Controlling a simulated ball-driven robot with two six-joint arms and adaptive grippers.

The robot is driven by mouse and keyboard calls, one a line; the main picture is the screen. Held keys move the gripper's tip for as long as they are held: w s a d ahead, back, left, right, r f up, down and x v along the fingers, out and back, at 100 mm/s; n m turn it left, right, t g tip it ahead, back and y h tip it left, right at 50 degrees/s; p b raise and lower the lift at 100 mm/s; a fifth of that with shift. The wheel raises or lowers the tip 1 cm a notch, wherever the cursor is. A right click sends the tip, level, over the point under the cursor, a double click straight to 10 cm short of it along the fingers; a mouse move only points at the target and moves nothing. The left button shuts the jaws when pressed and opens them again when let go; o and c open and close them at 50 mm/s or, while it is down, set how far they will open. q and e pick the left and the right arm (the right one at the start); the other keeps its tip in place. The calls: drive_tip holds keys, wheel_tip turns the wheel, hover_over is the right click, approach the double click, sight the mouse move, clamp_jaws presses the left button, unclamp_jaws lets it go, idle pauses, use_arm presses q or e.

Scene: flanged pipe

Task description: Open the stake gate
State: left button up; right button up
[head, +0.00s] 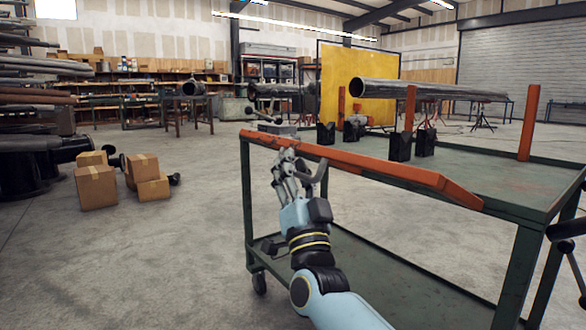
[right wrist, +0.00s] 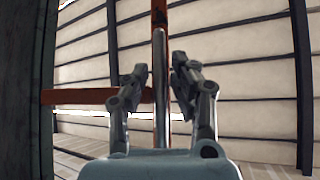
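The stake gate appears to be the long orange bar (head: 400,172) along the near edge of the green cart (head: 490,180). My right gripper (head: 287,160) is up against the near side of the bar, towards its left end. In the right wrist view a slim grey rod (right wrist: 160,90) runs between the two fingers of my right gripper (right wrist: 157,80), with gaps on both sides. The fingers are apart and not closed on it. An orange bar (right wrist: 80,96) crosses behind. My left gripper is not in view.
Orange stakes (head: 528,122) and black blocks (head: 397,147) stand on the cart top. A steel pipe (head: 430,91) lies behind. Cardboard boxes (head: 96,187) sit on the floor at left. The floor left of the cart is open.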

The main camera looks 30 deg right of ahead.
drive_tip(key=shift+o, duration=0.2)
drive_tip(key=shift+r, duration=0.1)
drive_tip(key=shift+s+a, duration=0.1)
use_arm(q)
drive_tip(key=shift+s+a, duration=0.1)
use_arm(e)
drive_tip(key=v, duration=1.2)
drive_tip(key=shift+a, duration=0.1)
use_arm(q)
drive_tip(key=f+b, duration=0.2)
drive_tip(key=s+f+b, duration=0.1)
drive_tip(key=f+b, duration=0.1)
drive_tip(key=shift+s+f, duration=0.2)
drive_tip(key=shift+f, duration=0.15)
use_arm(e)
drive_tip(key=s+d+f, duration=0.1)
drive_tip(key=s+f, duration=0.7)
drive_tip(key=f, duration=0.1)
drive_tip(key=shift+s+d, duration=0.3)
drive_tip(key=shift+d, duration=0.1)
